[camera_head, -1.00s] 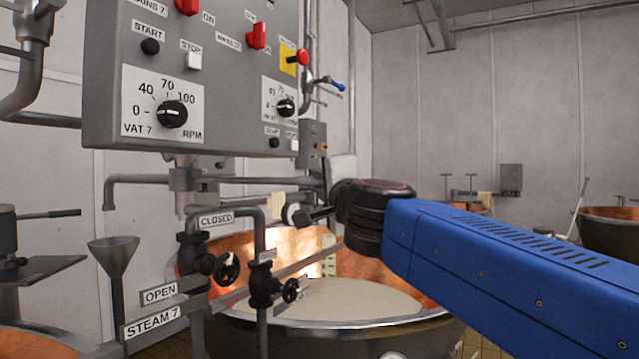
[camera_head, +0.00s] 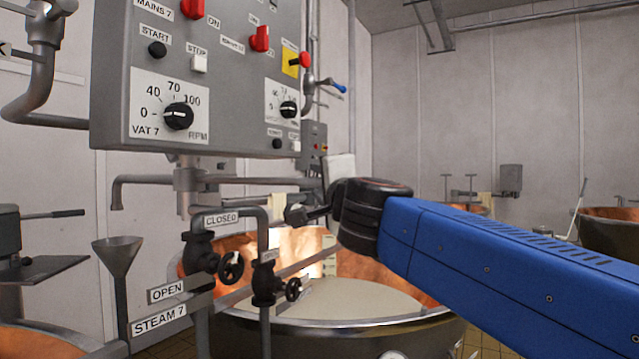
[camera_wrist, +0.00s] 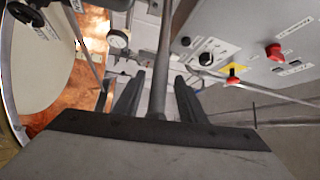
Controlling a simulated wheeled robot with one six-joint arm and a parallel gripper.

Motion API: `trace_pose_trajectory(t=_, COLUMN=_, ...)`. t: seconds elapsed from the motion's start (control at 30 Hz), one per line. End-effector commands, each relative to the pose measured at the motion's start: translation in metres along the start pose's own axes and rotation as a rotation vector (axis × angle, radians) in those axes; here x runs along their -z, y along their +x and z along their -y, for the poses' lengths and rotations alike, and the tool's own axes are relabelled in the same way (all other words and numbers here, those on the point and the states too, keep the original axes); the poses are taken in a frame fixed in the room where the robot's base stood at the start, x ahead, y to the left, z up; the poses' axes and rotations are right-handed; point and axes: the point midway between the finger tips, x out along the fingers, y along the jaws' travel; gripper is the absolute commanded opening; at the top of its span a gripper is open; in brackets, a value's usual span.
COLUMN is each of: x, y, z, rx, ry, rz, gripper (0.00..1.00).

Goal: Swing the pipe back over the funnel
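A grey metal funnel (camera_head: 117,257) stands at the left in the head view, below the control panel. A horizontal grey pipe (camera_head: 145,180) with a down-turned end appears above the funnel in the picture; I cannot tell whether it is truly over it in depth. This pipe meets a fitting, and piping runs on right behind my wrist. My gripper (camera_head: 298,214) is at the right end of this piping, pointing left, and small in the head view. In the wrist view, its two dark fingers (camera_wrist: 157,98) stand apart. A grey pipe (camera_wrist: 163,50) runs between them, with gaps on both sides.
The VAT 7 control panel (camera_head: 205,75) hangs above. Valve handwheels (camera_head: 231,267) and the STEAM 7 label (camera_head: 159,320) stand in front of the copper vat (camera_head: 345,325), which holds pale liquid. A round gauge (camera_wrist: 118,38) shows in the wrist view. Other vats (camera_head: 610,230) stand far right.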

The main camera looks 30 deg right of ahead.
Motion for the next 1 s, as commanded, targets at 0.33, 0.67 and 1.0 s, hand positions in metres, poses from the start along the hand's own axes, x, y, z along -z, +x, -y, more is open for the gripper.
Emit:
trace_pose_trajectory(t=0.33, x=-0.001, y=-0.013, z=0.000, rx=0.001, ry=0.001, rz=0.001, gripper=0.37)
trace_pose_trajectory(t=0.67, x=-0.001, y=-0.057, z=0.000, rx=0.001, ry=0.001, rz=0.004, gripper=0.37)
trace_pose_trajectory(t=1.0, x=-0.002, y=-0.083, z=0.000, rx=0.000, ry=0.001, rz=0.004, gripper=0.37)
